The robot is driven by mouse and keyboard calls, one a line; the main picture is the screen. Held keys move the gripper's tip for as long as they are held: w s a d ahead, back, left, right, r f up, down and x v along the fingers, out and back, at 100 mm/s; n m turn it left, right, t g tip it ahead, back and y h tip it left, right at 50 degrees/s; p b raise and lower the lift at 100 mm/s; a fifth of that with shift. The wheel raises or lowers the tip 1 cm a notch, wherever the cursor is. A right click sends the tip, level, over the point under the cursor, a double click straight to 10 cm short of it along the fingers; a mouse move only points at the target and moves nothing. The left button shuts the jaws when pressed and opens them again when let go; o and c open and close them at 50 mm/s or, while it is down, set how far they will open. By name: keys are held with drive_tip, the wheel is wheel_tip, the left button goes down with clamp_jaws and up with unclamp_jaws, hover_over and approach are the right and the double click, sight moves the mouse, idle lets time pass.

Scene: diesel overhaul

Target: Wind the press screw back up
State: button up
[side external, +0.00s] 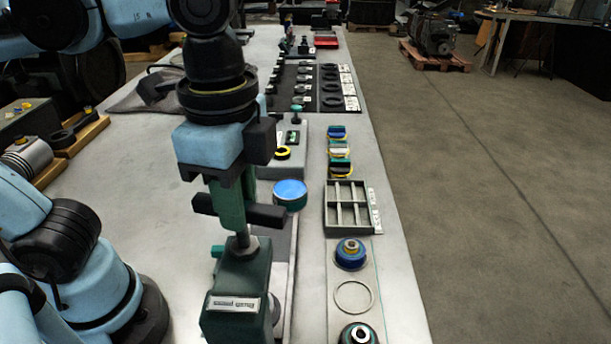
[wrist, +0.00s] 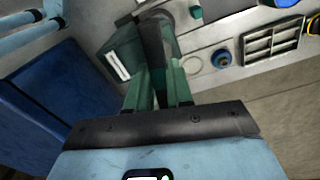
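The press (side external: 235,290) is a dark green block with a white label, standing at the front of the bench. A steel screw (side external: 243,240) rises from its top to a black crossbar handle (side external: 267,215). My gripper (side external: 232,208) points straight down over the press, its green fingers on both sides of the handle's middle. In the wrist view the handle (wrist: 153,45) runs between the fingertips (wrist: 158,75), which look closed on it. The near finger hides the middle of the handle in the side view. The press also shows in the wrist view (wrist: 122,52).
A blue-topped round tin (side external: 290,193) stands just behind the press. To the right are a grey divided tray (side external: 348,208), a blue ringed part (side external: 351,254), a thin ring (side external: 353,297) and a dark round part (side external: 358,334). The bench's right edge lies beyond them.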

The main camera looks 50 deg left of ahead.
clamp_jaws()
drive_tip(key=shift+r+n, duration=0.1)
drive_tip(key=shift+n, duration=1)
drive_tip(key=o, duration=0.5)
unclamp_jaws()
drive_tip(key=shift+r, duration=2.75)
